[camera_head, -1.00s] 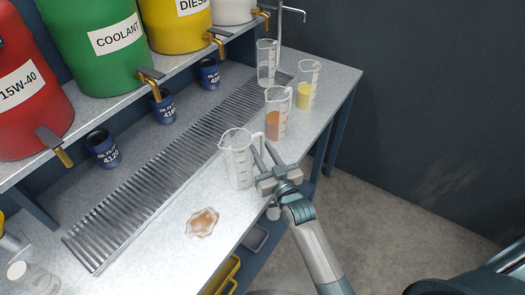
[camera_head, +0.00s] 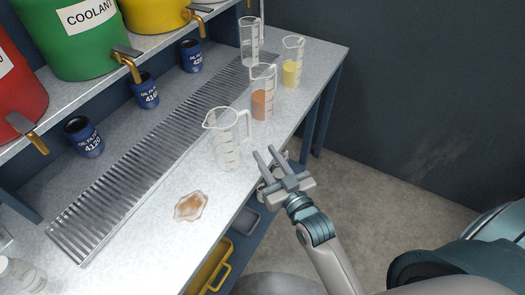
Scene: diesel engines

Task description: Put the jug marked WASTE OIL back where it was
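No WASTE OIL marking is readable on any jug in the head view. A clear, empty-looking jug (camera_head: 226,145) stands upright near the bench's front edge, its handle to the right. My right gripper (camera_head: 265,153) is off the front edge, to the right of and below that handle. Its two fingers are apart with nothing between them, clear of the jug. Behind stand a jug with orange-brown liquid (camera_head: 261,103), a jug with yellow liquid (camera_head: 291,72) and another clear jug (camera_head: 249,45). My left gripper is not in view.
A slatted drain grate (camera_head: 150,165) runs along the bench. Blue oil filter cans (camera_head: 84,140) stand behind it, under a shelf of drums with brass taps (camera_head: 128,60). A yellow crate (camera_head: 212,270) sits below.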

